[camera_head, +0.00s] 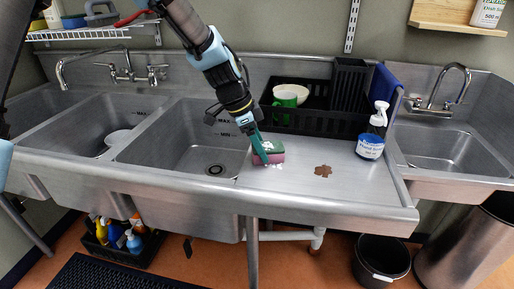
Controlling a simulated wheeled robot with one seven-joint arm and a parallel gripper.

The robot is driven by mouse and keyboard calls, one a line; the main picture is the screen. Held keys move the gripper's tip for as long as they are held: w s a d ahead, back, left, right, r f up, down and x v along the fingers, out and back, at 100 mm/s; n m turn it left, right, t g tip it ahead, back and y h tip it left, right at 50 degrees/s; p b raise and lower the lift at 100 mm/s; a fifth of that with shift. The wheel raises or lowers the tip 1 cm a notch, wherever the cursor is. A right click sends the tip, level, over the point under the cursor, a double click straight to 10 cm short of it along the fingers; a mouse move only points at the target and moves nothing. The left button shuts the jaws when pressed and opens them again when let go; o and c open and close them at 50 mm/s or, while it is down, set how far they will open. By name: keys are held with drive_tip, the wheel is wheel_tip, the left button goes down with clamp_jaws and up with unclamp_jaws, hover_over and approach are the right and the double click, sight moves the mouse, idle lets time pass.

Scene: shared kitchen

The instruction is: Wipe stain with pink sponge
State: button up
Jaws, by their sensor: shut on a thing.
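White foam spots show on the steel just below the sponge. The sponge looks to be at or just above the drainboard; I cannot tell whether it touches. A brown stain (323,171) lies flat on the drainboard to the right of the sponge, with bare steel between them.
A white-labelled pump bottle (372,135) stands right of the stain. A black dish rack (318,120) with a green mug (285,96) and a white bowl stands behind. Sink basins (190,140) lie to the left, another (445,150) to the right. The drainboard's front is clear.

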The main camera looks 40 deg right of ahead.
sight(274, 146)
drive_tip(key=shift+s+d, duration=1)
drive_tip(key=shift+d, duration=0.2)
drive_tip(key=shift+s+d+r, duration=0.1)
drive_tip(key=shift+d+r, duration=0.05)
wheel_tip(274, 146, up, 3)
drive_tip(key=shift+f+p, duration=0.15)
drive_tip(key=shift+p, duration=0.45)
drive_tip(key=shift+r+p, duration=1.65)
drive_tip(key=shift+r, duration=1.05)
drive_tip(key=s+r+p, duration=0.2)
drive_tip(key=s+r, duration=0.4)
drive_tip(key=s, duration=0.4)
drive_tip(key=shift+a, duration=0.2)
